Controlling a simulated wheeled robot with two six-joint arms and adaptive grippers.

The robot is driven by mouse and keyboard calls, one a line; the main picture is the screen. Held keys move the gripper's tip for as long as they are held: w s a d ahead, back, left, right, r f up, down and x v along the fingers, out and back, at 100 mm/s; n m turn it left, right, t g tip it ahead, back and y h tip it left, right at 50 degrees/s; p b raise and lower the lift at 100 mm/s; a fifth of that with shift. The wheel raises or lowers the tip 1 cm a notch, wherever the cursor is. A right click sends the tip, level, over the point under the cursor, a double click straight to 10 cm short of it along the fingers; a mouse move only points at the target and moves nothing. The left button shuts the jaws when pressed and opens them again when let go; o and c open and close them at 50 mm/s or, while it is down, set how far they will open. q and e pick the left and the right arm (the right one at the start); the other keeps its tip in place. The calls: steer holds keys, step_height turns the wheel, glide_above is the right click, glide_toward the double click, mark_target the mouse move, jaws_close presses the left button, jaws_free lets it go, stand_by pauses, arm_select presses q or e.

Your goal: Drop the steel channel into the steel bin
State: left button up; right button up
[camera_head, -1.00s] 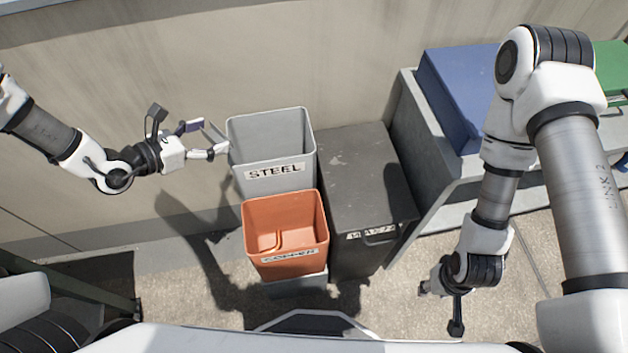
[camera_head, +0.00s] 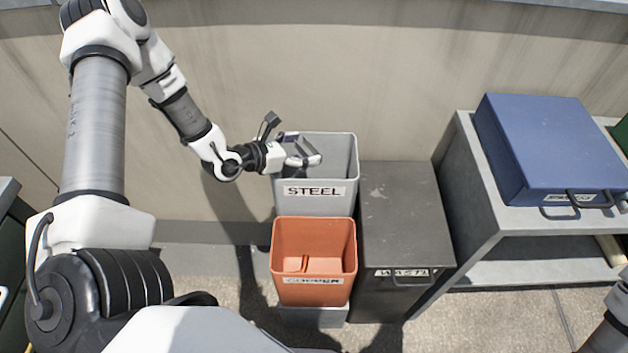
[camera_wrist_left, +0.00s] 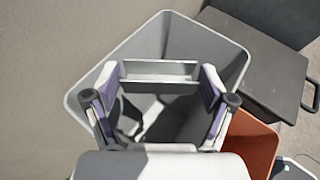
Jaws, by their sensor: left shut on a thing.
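The steel bin (camera_head: 315,205) is a grey open-topped box with a STEEL label, standing against the wall. In the left wrist view the bin (camera_wrist_left: 205,38) lies below my fingers. My left gripper (camera_head: 301,148) is over the bin's opening. It is shut on the steel channel (camera_wrist_left: 160,74), a short grey piece held crosswise between the purple-padded fingers. The channel appears above the opening, and I cannot tell its exact height. In the head view the channel is small and hard to make out. My right gripper is out of view.
An orange copper bin (camera_head: 314,292) stands in front of the steel bin. A dark lidded waste bin (camera_head: 405,225) stands to their right. Farther right, a grey bench (camera_head: 475,190) carries a blue case (camera_head: 545,150). A wall rises close behind the bins.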

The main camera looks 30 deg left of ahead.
arm_select(q)
steer(key=shift+f, duration=0.1)
steer(key=o, duration=1.1)
step_height(320, 180, up, 10)
